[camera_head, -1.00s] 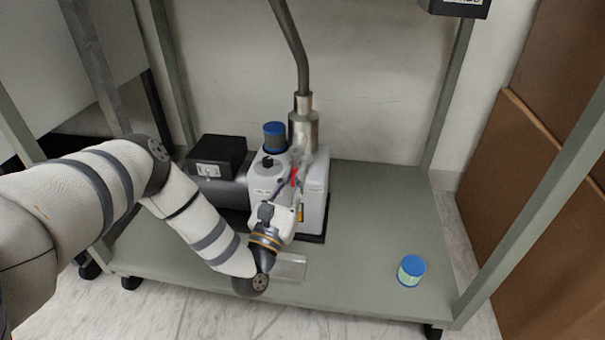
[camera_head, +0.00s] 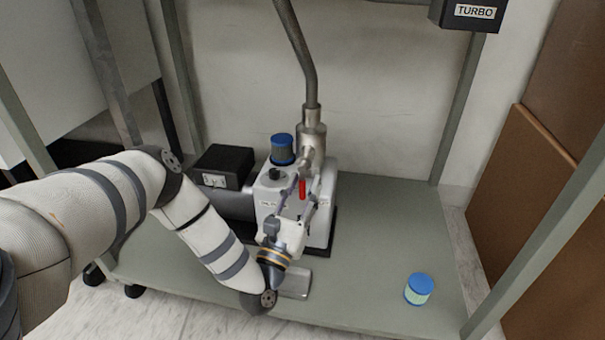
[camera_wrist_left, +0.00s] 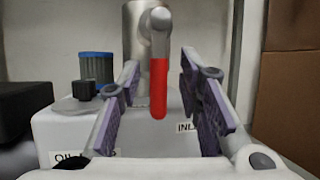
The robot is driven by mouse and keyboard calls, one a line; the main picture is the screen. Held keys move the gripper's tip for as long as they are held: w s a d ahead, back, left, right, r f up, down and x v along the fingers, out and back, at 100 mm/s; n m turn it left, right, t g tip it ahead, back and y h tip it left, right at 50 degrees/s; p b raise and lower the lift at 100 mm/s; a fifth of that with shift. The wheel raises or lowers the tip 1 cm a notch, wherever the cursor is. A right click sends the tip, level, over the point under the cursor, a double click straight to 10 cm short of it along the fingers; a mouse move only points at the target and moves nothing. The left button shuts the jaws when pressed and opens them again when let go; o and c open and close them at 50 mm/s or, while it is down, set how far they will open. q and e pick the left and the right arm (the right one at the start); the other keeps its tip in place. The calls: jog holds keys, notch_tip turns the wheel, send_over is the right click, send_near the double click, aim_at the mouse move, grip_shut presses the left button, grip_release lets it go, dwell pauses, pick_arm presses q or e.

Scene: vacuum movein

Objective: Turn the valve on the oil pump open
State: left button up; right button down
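The oil pump (camera_head: 268,190) is a white and grey unit on the cart shelf, with a metal pipe fitting (camera_head: 312,130) rising from its top. The valve has a red handle (camera_head: 302,189), which hangs straight down in the left wrist view (camera_wrist_left: 158,88). My left gripper (camera_head: 301,180) is in front of the pump. In the left wrist view its two fingers (camera_wrist_left: 160,98) stand apart on either side of the red handle, with a gap on each side. It is open and holds nothing. My right gripper is not in view.
A blue-capped filter (camera_head: 282,150) stands on the pump, and a black box (camera_head: 222,163) is at its left. A small blue-lidded jar (camera_head: 419,289) sits at the shelf's right. Cart posts (camera_head: 545,215) frame the shelf (camera_head: 375,250). A box labelled TURBO (camera_head: 473,14) hangs at upper right.

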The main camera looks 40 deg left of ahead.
pick_arm(q)
jog(key=v, duration=1.2)
